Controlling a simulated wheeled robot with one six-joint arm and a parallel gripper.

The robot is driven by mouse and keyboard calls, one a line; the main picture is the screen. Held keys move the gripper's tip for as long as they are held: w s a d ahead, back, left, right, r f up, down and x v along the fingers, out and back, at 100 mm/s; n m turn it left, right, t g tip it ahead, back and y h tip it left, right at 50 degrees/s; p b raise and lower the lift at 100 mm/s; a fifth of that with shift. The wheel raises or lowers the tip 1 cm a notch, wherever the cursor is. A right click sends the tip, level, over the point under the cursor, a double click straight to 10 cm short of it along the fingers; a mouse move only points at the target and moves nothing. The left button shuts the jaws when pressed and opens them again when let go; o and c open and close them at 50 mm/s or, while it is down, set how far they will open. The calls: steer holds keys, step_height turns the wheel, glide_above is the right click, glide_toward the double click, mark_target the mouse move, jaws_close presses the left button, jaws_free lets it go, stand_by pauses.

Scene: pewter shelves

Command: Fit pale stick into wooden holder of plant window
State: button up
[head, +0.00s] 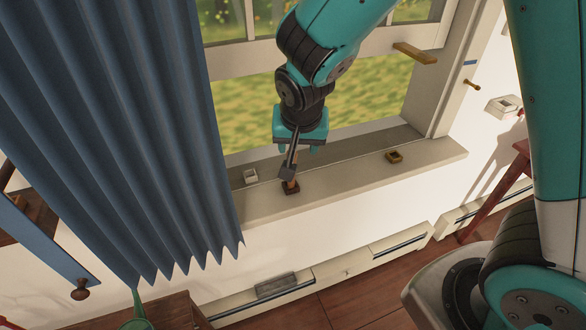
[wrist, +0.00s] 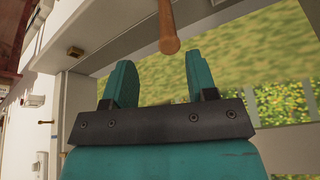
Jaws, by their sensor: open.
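A stick (head: 291,182) of light brown wood stands upright at a small dark brown square holder (head: 290,189) on the window sill. My arm's dark wrist part hides some of it, and I cannot tell how deep it sits. In the wrist view its rounded end (wrist: 169,44) points toward my gripper, just beyond the fingertips.
A small white square holder (head: 250,176) sits left on the sill. A blue curtain (head: 120,130) hangs at the left, near the sill. A wooden piece (head: 415,53) juts from the window frame. A white box (head: 503,105) is on the right wall. The sill between the two brown holders is clear.

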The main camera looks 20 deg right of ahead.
steer(key=shift+a+p+x, duration=0.15)
steer(key=shift+p+x, duration=0.4)
steer(key=shift+x, duration=1.4)
steer(key=shift+a+p+x, duration=0.15)
steer(key=shift+p+x, duration=0.4)
steer(key=shift+x, duration=1.45)
steer(key=shift+w, duration=0.1)
steer(key=shift+c, duration=0.2)
jaws_close()
